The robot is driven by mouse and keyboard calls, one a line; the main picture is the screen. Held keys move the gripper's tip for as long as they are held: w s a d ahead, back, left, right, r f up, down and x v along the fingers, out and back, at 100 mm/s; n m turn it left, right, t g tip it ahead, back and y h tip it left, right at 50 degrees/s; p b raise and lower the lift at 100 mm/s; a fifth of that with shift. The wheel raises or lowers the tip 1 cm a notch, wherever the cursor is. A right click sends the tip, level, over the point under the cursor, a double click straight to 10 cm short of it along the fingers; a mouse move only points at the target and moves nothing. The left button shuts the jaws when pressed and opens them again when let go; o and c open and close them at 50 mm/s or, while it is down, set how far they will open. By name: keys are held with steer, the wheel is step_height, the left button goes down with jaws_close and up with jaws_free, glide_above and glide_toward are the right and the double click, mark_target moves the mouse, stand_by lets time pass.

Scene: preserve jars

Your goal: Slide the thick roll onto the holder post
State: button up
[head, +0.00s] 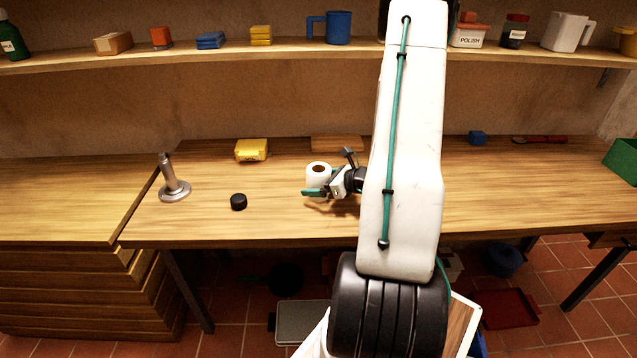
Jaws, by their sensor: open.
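A thick white roll (318,177) with a brown core stands upright on the wooden table, left of my arm. My gripper (318,189) is at the roll, coming from the right. Its jaws are open, with one teal finger low across the front of the roll. Whether the finger touches the roll I cannot tell, and the other finger is mostly hidden behind the roll. The grey metal holder post (166,172) stands on a round base at the left end of the table. Nothing is on the post.
A small black cylinder (238,202) lies between post and roll. A yellow box (251,150) and a wooden block (337,143) are at the back. A blue cube (477,138), a red-handled tool (539,140) and a green bin (622,160) are at right.

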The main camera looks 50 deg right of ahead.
mark_target(326, 172)
steer(key=c, duration=1.1)
steer(key=shift+r, duration=0.1)
steer(key=shift+r, duration=0.85)
steer(key=shift+s+d+r, duration=0.1)
steer(key=shift+s+r, duration=0.2)
steer(key=shift+r, duration=0.6)
steer(key=s+d, duration=0.1)
steer(key=s, duration=0.3)
steer(key=s+d, duration=0.1)
steer(key=s, duration=0.4)
steer(key=s+d+r, duration=0.1)
steer(key=s+d, duration=0.1)
steer(key=s, duration=0.2)
steer(key=shift+s+d+r, duration=0.1)
steer(key=shift+s, duration=0.3)
steer(key=shift+s+d, duration=0.1)
steer(key=shift+s, duration=0.4)
